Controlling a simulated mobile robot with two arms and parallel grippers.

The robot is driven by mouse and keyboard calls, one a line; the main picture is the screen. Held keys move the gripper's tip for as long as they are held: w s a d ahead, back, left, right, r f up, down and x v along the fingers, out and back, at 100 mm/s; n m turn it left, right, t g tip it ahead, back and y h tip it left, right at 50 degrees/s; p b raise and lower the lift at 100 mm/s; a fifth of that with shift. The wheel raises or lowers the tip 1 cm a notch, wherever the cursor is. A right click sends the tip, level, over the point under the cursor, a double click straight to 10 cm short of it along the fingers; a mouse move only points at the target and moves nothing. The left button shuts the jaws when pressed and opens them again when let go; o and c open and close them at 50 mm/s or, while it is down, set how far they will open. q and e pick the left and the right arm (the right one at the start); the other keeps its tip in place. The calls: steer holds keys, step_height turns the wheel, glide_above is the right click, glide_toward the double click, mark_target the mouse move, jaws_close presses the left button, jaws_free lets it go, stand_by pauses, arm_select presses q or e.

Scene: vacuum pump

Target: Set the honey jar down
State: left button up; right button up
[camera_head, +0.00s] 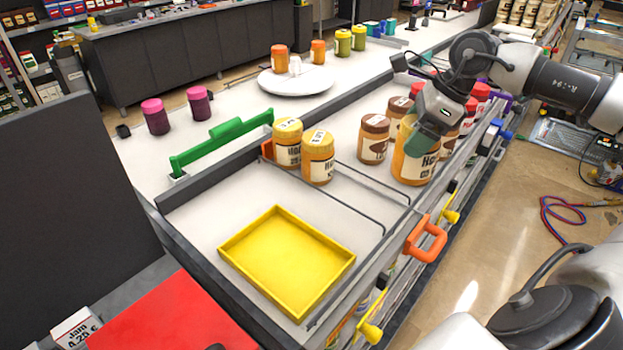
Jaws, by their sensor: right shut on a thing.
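My right gripper (430,135) reaches in from the right and is shut on a honey jar (412,168), an orange-brown jar with a "Ho..." label. The gripper covers the jar's top. The jar is roughly upright at the right side of the display, beside the brown-lidded jars; I cannot tell whether its base touches the surface. Two more honey jars (318,158) with yellow lids stand together to its left, behind the empty yellow tray (232,247). My left gripper is not in view.
A thin rail divides the display. An orange handle (426,240) sticks out at the front. White surface around the tray is free.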

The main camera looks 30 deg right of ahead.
steer(key=w+p, duration=0.1)
steer(key=w+a+f+p, duration=0.1)
steer(key=p, duration=0.1)
steer(key=shift+w+a+f, duration=0.2)
steer(key=shift+w, duration=0.2)
arm_select(q)
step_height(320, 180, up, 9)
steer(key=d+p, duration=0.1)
steer(key=p, duration=0.4)
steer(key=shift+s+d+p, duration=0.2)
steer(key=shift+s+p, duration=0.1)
steer(key=shift+p, duration=0.05)
arm_select(e)
steer(key=w+a+f, duration=0.1)
steer(key=w+f, duration=0.1)
steer(key=f, duration=0.1)
steer(key=w+a+f, duration=0.1)
steer(key=w+f, duration=0.2)
steer(key=w+a+f, duration=0.2)
steer(key=f, duration=0.1)
steer(key=shift+w+f, duration=0.25)
steer(key=shift+f, duration=0.05)
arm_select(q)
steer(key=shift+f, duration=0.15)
arm_select(e)
steer(key=o, duration=1)
steer(key=shift+o, duration=0.2)
steer(key=shift+s, duration=0.1)
